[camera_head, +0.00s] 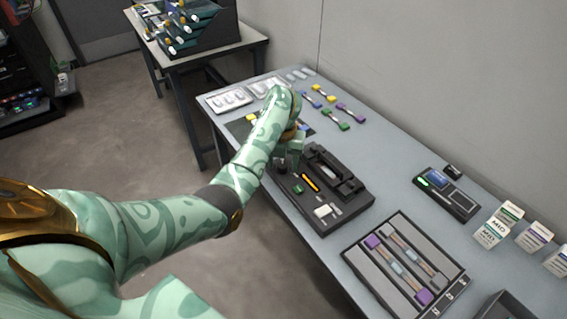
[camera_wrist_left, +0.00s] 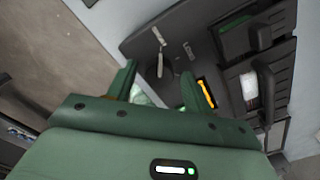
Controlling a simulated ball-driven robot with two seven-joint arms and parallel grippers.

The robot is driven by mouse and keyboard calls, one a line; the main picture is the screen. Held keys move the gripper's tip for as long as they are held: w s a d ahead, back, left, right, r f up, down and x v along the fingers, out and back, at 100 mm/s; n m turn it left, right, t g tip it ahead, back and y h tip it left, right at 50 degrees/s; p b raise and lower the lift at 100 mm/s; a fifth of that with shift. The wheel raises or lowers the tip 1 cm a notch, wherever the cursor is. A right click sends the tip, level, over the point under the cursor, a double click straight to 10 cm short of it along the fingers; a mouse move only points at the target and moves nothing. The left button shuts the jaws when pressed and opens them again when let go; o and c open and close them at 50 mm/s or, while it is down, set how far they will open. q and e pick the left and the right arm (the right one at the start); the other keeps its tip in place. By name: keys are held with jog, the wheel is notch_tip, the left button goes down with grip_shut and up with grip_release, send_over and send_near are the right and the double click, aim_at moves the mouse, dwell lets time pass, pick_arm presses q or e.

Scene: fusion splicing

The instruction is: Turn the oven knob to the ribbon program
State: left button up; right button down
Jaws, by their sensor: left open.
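The black splicing unit with its oven (camera_head: 352,208) stands on the grey bench. My left gripper (camera_head: 290,158) is over its near left end, pointing down. In the left wrist view my left gripper (camera_wrist_left: 157,88) is open, its two green fingers apart. A dark round shape, seemingly the oven knob (camera_wrist_left: 152,76), shows between and beyond the fingertips, with a pale pointer-like mark beside it. I cannot tell whether the fingers touch it. In the head view the gripper and forearm hide that spot. The program labels are too small to read. My right gripper is not in view.
An orange lit strip (camera_head: 310,182) is on the unit's top. A tray with purple-ended parts (camera_head: 373,270) lies in front right of the unit, a small device with a screen (camera_head: 446,194) to the right. Colored connectors (camera_head: 336,118) lie behind. The bench is clear between these.

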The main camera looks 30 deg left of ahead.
pick_arm(q)
jog(key=c, duration=1)
jog(key=shift+o, duration=0.2)
